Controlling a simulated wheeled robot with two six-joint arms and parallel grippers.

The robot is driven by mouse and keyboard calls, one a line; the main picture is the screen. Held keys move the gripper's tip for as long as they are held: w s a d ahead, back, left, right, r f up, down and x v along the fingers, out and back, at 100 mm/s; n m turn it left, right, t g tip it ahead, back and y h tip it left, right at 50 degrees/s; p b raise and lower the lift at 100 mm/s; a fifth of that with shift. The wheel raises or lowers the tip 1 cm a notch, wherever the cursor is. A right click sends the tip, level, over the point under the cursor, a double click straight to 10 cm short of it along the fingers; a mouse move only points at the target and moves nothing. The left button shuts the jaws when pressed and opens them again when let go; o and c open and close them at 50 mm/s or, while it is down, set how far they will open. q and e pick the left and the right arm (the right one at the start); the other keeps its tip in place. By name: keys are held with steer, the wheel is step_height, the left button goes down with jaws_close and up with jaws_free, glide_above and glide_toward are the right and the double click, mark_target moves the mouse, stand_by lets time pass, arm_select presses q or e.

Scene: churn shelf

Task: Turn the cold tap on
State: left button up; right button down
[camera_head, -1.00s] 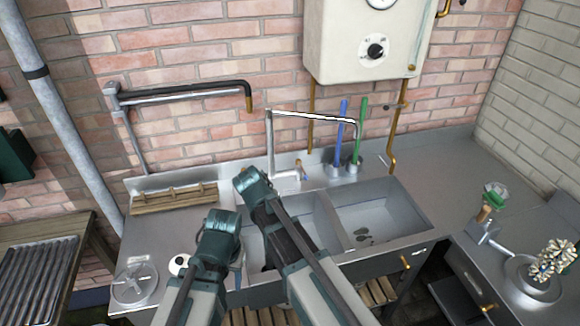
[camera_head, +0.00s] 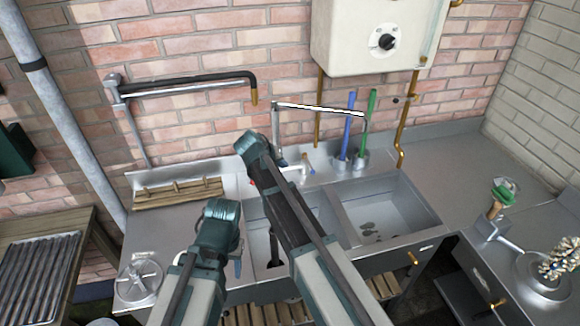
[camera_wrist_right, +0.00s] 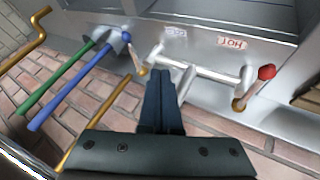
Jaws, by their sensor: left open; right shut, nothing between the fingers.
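The tap has a tall chrome spout (camera_head: 320,108) at the back of the sink. In the right wrist view its cold lever has a blue knob (camera_wrist_right: 126,34) and brass base on the left. The hot lever has a red knob (camera_wrist_right: 267,72) on the right, below a HOT label. The chrome tap body (camera_wrist_right: 195,68) joins them. My right gripper (camera_wrist_right: 162,73) is shut and empty, its tips close to the tap body and just right of the cold lever's base; contact is unclear. My left gripper (camera_head: 238,264) is open low over the sink's left side, mostly hidden by its arm.
Blue and green rods (camera_head: 348,138) stand in holders right of the tap. A white heater (camera_head: 375,35) hangs above. A wooden rack (camera_head: 180,193) lies left of the sink. The right basin (camera_head: 390,210) is clear of my arms.

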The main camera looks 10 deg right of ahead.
mark_target(308, 163)
steer(key=b+x, duration=0.6)
steer(key=x, duration=0.3)
steer(key=shift+f+b, duration=0.3)
steer(key=d, duration=0.1)
steer(key=d+r+p, duration=0.1)
steer(key=d, duration=0.2)
steer(key=shift+r+p, duration=0.3)
steer(key=shift+s, duration=0.1)
